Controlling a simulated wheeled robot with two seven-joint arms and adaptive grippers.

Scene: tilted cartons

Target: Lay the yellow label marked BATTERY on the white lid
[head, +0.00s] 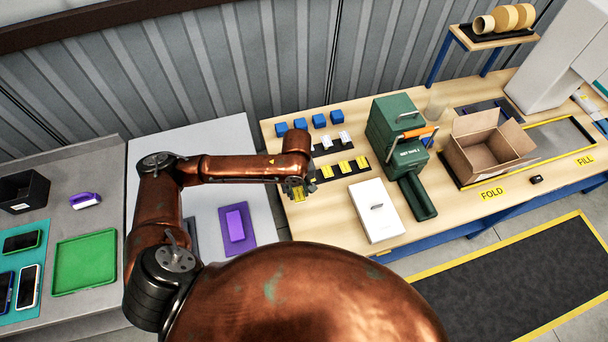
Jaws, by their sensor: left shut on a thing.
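My left gripper (298,190) is shut on a small yellow label (298,196), held over the left edge of the wooden bench. The print on it is too small to read. The white lid (371,217) is the top of a flat white box on the bench, to the right of and a little below the gripper in the picture; the label is apart from it. A small dark mark shows on the lid. Several more yellow labels (345,167) lie on a black strip behind the lid. My right gripper is not in view.
A green machine (395,125) with a long front arm stands close right of the lid. An open carton (487,150) is further right. Blue blocks (300,124) and white pieces (344,137) sit behind the labels. A grey table with a purple tray (237,225) is left.

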